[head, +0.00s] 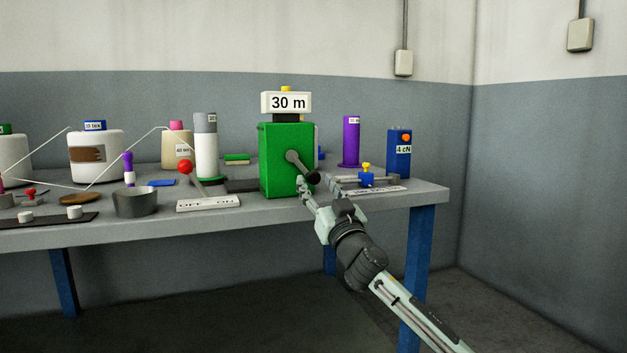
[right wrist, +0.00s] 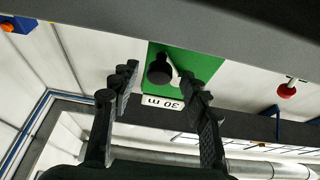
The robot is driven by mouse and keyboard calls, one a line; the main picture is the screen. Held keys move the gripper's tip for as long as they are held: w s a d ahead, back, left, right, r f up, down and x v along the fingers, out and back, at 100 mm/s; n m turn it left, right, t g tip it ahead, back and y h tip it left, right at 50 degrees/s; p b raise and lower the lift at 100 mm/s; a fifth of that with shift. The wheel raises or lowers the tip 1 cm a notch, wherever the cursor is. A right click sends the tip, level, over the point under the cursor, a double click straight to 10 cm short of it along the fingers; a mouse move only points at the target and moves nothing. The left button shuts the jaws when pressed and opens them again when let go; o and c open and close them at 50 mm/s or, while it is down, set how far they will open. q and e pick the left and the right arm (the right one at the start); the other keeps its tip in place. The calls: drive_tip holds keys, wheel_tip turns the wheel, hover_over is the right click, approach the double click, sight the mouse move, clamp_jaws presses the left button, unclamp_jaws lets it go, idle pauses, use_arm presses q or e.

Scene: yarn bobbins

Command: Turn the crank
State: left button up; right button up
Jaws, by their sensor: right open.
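The crank is a grey arm (head: 297,163) with a black knob (head: 313,178) on the front of a green box (head: 280,140). The arm slants down to the right, with the knob at its lower end. My right gripper (head: 307,185) is open and close by the knob, coming from the lower right. In the right wrist view the knob (right wrist: 160,69) appears between the two spread fingers (right wrist: 158,75), near their tips. I cannot tell whether either finger touches it. My left gripper is not in view.
A "30 m" sign (head: 286,103) tops the green box. A red-knobbed lever (head: 186,168) with an OFF plate stands left. A small blue and yellow device (head: 366,177), a purple bobbin (head: 351,142) and a blue block (head: 399,152) stand right. The table (head: 428,190) ends there.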

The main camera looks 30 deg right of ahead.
sight(303, 167)
drive_tip(key=shift+x, duration=1.4)
clamp_jaws()
